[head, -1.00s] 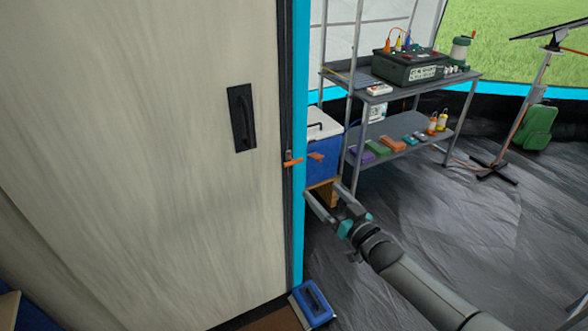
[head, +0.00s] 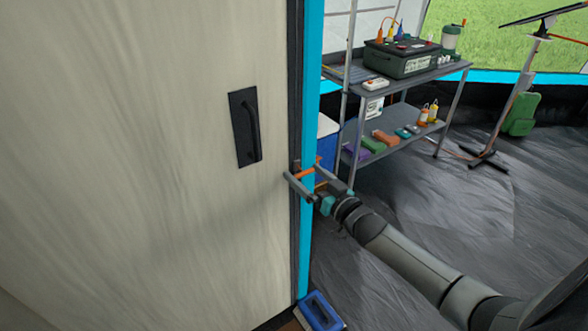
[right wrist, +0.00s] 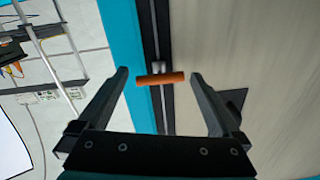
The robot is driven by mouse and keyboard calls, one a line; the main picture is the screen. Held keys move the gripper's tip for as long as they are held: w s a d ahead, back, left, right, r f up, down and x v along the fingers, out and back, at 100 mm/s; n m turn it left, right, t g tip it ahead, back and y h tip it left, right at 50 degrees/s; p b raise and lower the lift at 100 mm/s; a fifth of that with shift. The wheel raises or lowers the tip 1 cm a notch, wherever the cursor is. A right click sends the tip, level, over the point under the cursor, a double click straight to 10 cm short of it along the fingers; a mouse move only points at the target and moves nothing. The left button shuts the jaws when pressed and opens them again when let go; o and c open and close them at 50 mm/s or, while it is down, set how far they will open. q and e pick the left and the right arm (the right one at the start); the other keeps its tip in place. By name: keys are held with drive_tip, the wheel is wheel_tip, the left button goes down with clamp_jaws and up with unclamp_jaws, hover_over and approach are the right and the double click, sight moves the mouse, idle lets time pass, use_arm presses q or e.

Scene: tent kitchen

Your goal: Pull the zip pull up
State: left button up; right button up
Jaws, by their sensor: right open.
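The zip pull is a short orange bar (head: 304,173) on the dark zip strip (head: 296,235) beside the bright blue tent edge (head: 311,100). It also shows in the right wrist view (right wrist: 160,79), crosswise on the zip, with a small metal slider at its middle. My right gripper (head: 303,170) is at the zip pull. In the right wrist view its fingers (right wrist: 160,76) are open, one on each side of the pull's ends, with gaps between. The pull is not gripped. My left gripper is not in view.
A pale panel with a black handle (head: 246,128) fills the left. A metal shelf (head: 425,122) with a dark green box (head: 400,60) and small items stands behind my right arm. A blue-and-white cooler (head: 327,145) is partly hidden. A blue item (head: 320,312) lies at the panel's foot.

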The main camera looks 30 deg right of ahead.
drive_tip(key=shift+w, duration=0.35)
clamp_jaws()
idle(0.8)
